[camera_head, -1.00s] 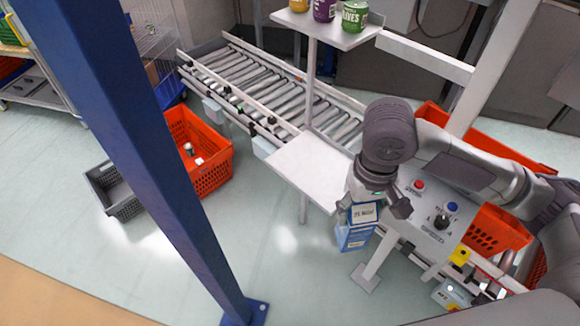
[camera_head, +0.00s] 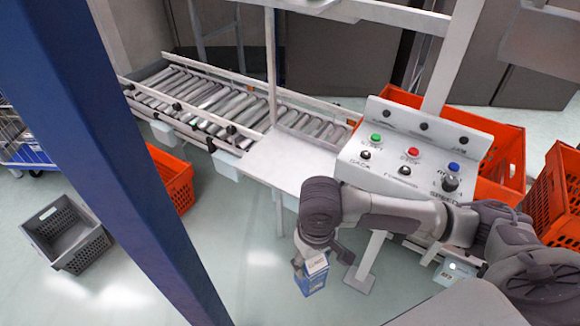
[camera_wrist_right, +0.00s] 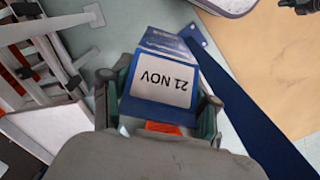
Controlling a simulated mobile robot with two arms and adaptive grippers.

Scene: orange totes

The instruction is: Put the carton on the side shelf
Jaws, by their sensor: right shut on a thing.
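The carton (camera_head: 312,276) is blue with a white label. In the right wrist view the carton (camera_wrist_right: 160,78) shows "21 NOV" on its label, with a gripper finger on each side. My right gripper (camera_head: 322,254) is shut on the carton and holds it in the air, below and in front of the side shelf. The side shelf (camera_head: 285,163) is a flat pale plate beside the roller conveyor, on a thin post. Its top is bare where it shows. My left gripper is not in view.
A control box (camera_head: 412,150) with coloured buttons stands right of the shelf. The roller conveyor (camera_head: 215,103) runs behind it. A blue post (camera_head: 130,150) crosses the left side. A grey crate (camera_head: 68,235) and an orange tote (camera_head: 172,180) stand on the floor.

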